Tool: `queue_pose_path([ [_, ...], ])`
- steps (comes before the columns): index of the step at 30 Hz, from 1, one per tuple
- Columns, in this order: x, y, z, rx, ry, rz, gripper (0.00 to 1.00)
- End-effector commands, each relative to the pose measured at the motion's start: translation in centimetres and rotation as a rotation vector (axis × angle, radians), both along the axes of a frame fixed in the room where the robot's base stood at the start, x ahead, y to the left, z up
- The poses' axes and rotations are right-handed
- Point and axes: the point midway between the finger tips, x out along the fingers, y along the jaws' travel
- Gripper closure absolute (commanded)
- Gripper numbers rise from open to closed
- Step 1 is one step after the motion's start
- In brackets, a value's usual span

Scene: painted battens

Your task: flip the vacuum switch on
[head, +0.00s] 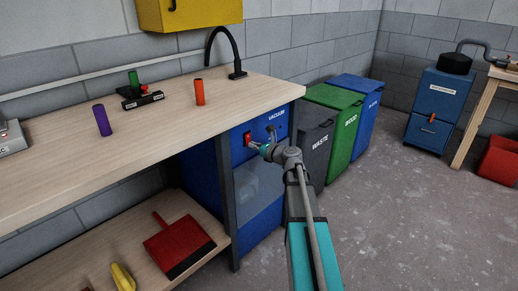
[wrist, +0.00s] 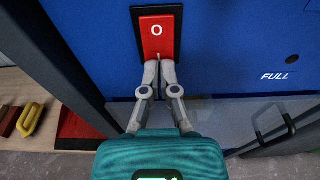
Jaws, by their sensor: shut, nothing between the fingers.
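The vacuum (head: 262,190) is a blue cabinet under the right end of the workbench, with a label reading VACUUM. Its switch is a red rocker in a black frame on the front panel; it shows large in the wrist view (wrist: 157,38) with a white O on its upper part, and small in the head view (head: 248,138). My gripper (wrist: 159,63) is shut and empty. Its fingertips are at the lower end of the red rocker and cover that part. Whether they press on it I cannot tell. In the head view my gripper (head: 257,147) reaches the panel from the right.
The workbench (head: 60,165) holds a purple cylinder (head: 102,120) and an orange cylinder (head: 199,92). A black handle (wrist: 275,128) sticks out from the vacuum, right of my gripper. Grey, green and blue bins (head: 345,120) stand to the right. The floor in front is clear.

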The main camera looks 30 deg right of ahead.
Motion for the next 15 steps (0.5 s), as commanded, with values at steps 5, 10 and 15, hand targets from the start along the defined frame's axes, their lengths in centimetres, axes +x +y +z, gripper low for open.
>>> queue_pose_path([
  [5,0.29,0.15,-0.04,0.0,0.0,0.0,1.0],
  [10,0.27,0.16,-0.03,0.0,0.0,0.001,1.0],
  [15,0.66,0.28,-0.21,0.0,0.0,0.001,1.0],
])
